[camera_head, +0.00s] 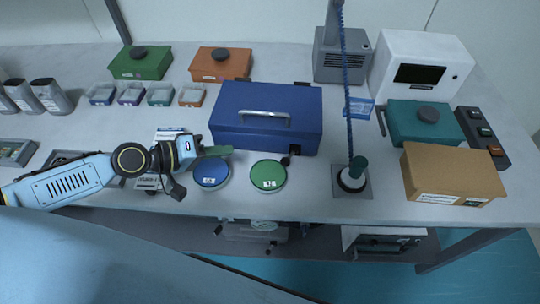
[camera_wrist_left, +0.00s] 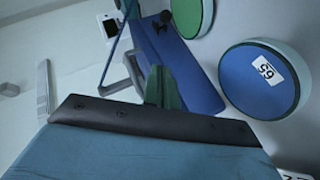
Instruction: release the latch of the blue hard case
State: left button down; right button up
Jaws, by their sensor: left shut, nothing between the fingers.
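The blue hard case (camera_head: 266,118) stands shut on the table, with a grey handle (camera_head: 264,116) on its lid. A small black latch part (camera_head: 286,160) shows low at the right of its front; its exact state is too small to tell. My left gripper (camera_head: 218,151) is shut and empty, its green fingers beside the case's front left corner. I cannot tell whether they touch the case. In the left wrist view the fingers (camera_wrist_left: 163,88) overlap the blue case (camera_wrist_left: 188,72), and a black part (camera_wrist_left: 162,20) shows at its far end. My right gripper is out of view.
A blue round lid (camera_head: 211,173) and a green round lid (camera_head: 268,176) lie in front of the case. A post on a square base (camera_head: 352,190) stands to the right, with a cardboard box (camera_head: 450,172) beyond. Several small trays (camera_head: 130,95) sit at the back left.

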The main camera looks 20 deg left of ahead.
pick_arm(q)
jog(key=shift+d, duration=0.1)
jog(key=shift+w+d, duration=0.15)
jog(key=shift+w, duration=0.15)
jog(key=p, duration=0.2)
send_over(271, 165)
jog(key=a, duration=0.3)
jog(key=f, duration=0.3)
jog(key=shift+w+a+f, duration=0.2)
jog(key=shift+f, duration=0.15)
jog(key=shift+s+d+f+p, duration=0.1)
jog(key=shift+d+f+p, duration=0.2)
jog(key=shift+d+f, duration=0.4)
jog(key=shift+s+d+f+p, duration=0.1)
jog(key=shift+d+f+p, duration=0.3)
jog(key=shift+d, duration=0.5)
